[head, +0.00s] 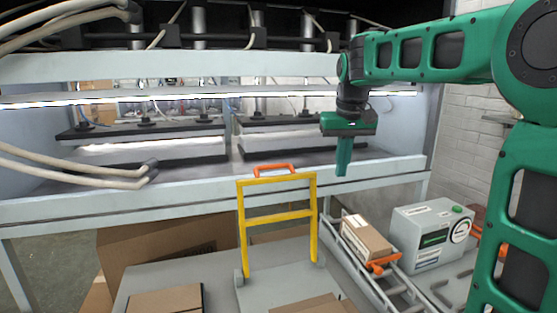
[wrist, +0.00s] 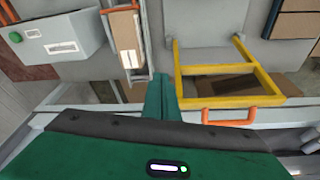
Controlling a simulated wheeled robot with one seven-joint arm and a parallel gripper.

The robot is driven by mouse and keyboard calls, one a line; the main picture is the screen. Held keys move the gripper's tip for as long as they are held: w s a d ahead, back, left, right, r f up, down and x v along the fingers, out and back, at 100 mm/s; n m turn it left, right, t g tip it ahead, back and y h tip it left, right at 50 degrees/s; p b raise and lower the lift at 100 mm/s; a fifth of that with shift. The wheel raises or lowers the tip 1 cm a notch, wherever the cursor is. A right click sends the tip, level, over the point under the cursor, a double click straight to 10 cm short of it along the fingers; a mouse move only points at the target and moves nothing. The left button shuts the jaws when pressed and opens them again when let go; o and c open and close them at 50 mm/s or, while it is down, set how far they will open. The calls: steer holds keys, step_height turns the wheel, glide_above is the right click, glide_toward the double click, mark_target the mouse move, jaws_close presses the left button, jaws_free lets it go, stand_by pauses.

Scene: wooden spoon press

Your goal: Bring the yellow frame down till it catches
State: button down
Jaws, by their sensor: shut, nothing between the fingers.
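The yellow frame (head: 280,216) stands upright on a grey base (head: 262,294) in the head view, with an orange handle (head: 274,170) on its top bar. My gripper (head: 342,172) is right of the frame's top, apart from it, pointing down with its fingers shut and empty. In the wrist view, the green fingers (wrist: 160,97) lie left of the yellow frame (wrist: 215,69) and its orange handle (wrist: 229,118). Any catch for the frame cannot be made out.
A pale press bench (head: 110,208) runs behind the frame. To the right are a ladder-like rack with a carton (head: 366,239) and a grey box with a green button (head: 430,234). Cartons (head: 165,300) lie in front. The space above the handle looks clear.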

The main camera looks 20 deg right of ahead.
steer(key=w+a+r+n+t, duration=0.1)
steer(key=w+a+r, duration=0.2)
steer(key=w+a, duration=0.15)
steer(key=w+a+r+n+y, duration=0.1)
steer(key=w+a+r, duration=0.15)
steer(key=w, duration=0.35)
steer(key=w+a+r+n+t, duration=0.1)
steer(key=w+a+r, duration=0.1)
steer(key=w+a, duration=0.3)
step_height(320, 180, down, 9)
steer(key=shift+w+d, duration=0.2)
steer(key=shift+w, duration=0.25)
